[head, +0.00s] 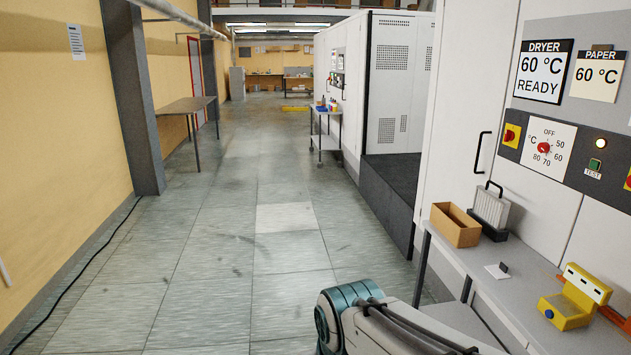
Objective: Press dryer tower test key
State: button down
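The dryer tower is the tall pale cabinet (461,110) at the right. Its grey control panel holds a display (543,71) reading "DRYER 60 °C READY". The test key (595,163) is a small dark green square button with a "TEST" label under it, at the panel's lower right. A lit round lamp (600,143) sits just above it. Part of my arm shows at the bottom, below and left of the panel and well apart from the key. My gripper is out of view.
A shelf under the panel carries an open cardboard box (455,226), a grey handled device (490,212), a small card (497,271) and a yellow device (575,298). A temperature dial (545,147) is left of the key. The aisle floor (230,240) is clear.

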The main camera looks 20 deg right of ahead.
aim_at(594, 164)
jog(key=z, duration=0.5)
jog(key=i, duration=1.15)
jog(key=z, duration=1.8)
jog(key=i, duration=0.75)
jog(key=z, duration=0.65)
